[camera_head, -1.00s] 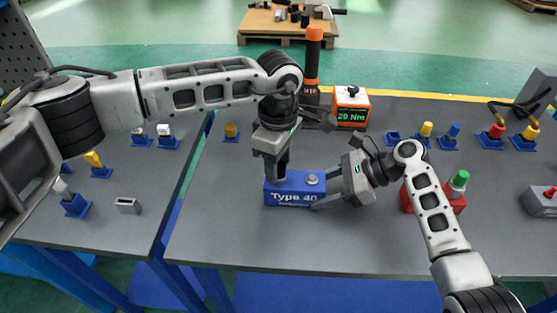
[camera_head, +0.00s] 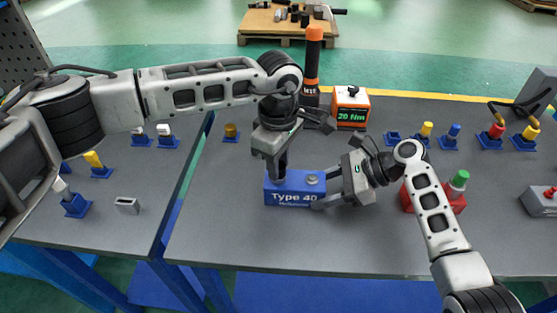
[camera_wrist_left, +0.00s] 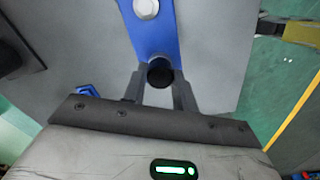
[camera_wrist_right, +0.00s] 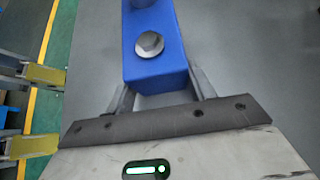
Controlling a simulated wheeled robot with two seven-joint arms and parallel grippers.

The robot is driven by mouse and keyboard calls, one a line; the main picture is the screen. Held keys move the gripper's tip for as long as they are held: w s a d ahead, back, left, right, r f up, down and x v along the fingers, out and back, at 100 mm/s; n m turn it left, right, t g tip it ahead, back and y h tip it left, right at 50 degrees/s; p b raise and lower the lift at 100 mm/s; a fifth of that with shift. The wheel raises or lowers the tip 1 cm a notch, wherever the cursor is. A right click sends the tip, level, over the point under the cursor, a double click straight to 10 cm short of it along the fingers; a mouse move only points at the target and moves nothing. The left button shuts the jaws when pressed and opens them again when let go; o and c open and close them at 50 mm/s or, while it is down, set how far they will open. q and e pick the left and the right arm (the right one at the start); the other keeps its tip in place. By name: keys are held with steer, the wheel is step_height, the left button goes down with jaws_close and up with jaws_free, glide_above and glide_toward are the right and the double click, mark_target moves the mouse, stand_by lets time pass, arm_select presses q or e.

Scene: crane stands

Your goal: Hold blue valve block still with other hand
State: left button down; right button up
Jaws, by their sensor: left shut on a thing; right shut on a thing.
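My left gripper (camera_head: 281,172) points down over the block's left end, shut on a dark round part (camera_wrist_left: 160,73) there. In the head view that part is mostly hidden by the fingers.
An orange-topped tool (camera_head: 313,70) and an orange box reading "20 Nm" (camera_head: 351,108) stand behind. A red block with a green cap (camera_head: 457,184) is close behind my right arm. Several small fittings on blue bases stand at both sides. The bench front is clear.

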arm_select(q)
steer(key=m, duration=0.2)
steer(key=shift+m, duration=0.3)
steer(key=m, duration=0.3)
steer(key=shift+m, duration=1)
steer(key=m, duration=0.3)
steer(key=shift+m, duration=1.1)
